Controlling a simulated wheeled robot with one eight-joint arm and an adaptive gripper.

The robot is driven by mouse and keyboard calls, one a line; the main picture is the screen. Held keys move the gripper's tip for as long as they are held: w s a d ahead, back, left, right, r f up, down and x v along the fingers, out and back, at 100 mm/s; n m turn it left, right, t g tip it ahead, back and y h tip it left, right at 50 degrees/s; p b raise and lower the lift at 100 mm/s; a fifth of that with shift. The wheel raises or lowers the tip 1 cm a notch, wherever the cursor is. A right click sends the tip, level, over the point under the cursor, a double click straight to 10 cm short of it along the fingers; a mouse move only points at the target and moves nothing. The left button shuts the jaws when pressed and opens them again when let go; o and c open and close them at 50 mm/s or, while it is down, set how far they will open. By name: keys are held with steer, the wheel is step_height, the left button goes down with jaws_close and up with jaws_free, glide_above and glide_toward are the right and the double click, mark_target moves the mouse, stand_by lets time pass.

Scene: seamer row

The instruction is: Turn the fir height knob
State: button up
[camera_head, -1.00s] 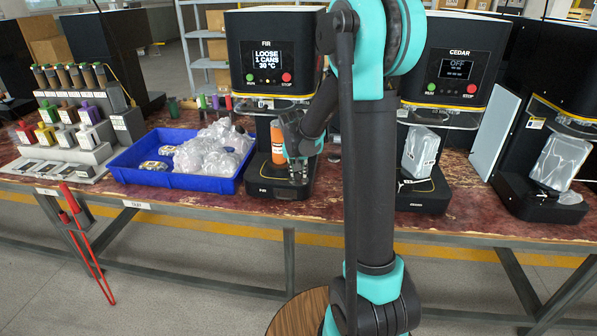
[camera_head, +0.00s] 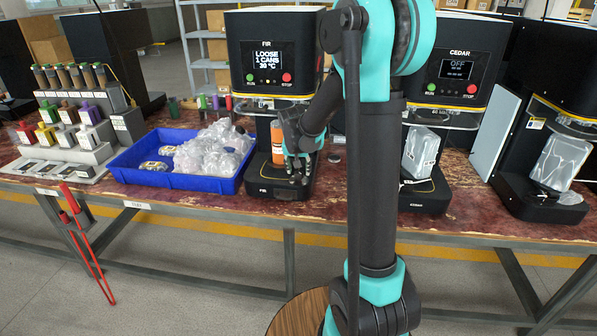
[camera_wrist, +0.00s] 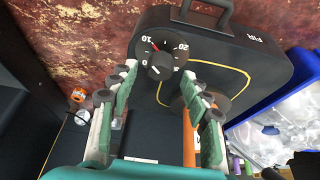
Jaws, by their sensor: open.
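The fir seamer (camera_head: 262,45) has a lit screen reading LOOSE, 1 CANS, 30 °C. Its height knob (camera_wrist: 161,66) is a black round dial with white numbers 0, 10 and 20 on the machine's base; a red mark shows near the 10. My gripper (camera_wrist: 158,100) is open, with its two green and grey fingers pointing toward the knob, one to each side in the picture. The fingers look clear of the knob. In the head view my gripper (camera_head: 298,172) is low at the front of the fir base. An orange can (camera_head: 278,142) stands on that base, partly behind my gripper.
A blue tray (camera_head: 178,185) of clear-wrapped items is left of the fir machine. The cedar seamer (camera_head: 455,65), its screen reading OFF, stands to the right. A black handle (camera_wrist: 205,12) is beside the knob.

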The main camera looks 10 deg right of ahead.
steer(key=v, duration=1)
steer(key=shift+r, duration=0.25)
steer(key=shift+s+f, duration=0.1)
steer(key=shift+s, duration=0.05)
steer(key=s+d+f+n, duration=0.1)
steer(key=s+f, duration=0.3)
steer(key=s, duration=0.4)
steer(key=s+d+f+n+y, duration=0.1)
steer(key=s+d+f, duration=0.1)
steer(key=s+f, duration=0.3)
steer(key=s+d+f+n, duration=0.1)
steer(key=s+f, duration=0.3)
steer(key=s, duration=0.8)
steer(key=shift+s+d+f+n, duration=0.2)
steer(key=shift+s+d+n, duration=0.15)
steer(key=shift+d, duration=0.45)
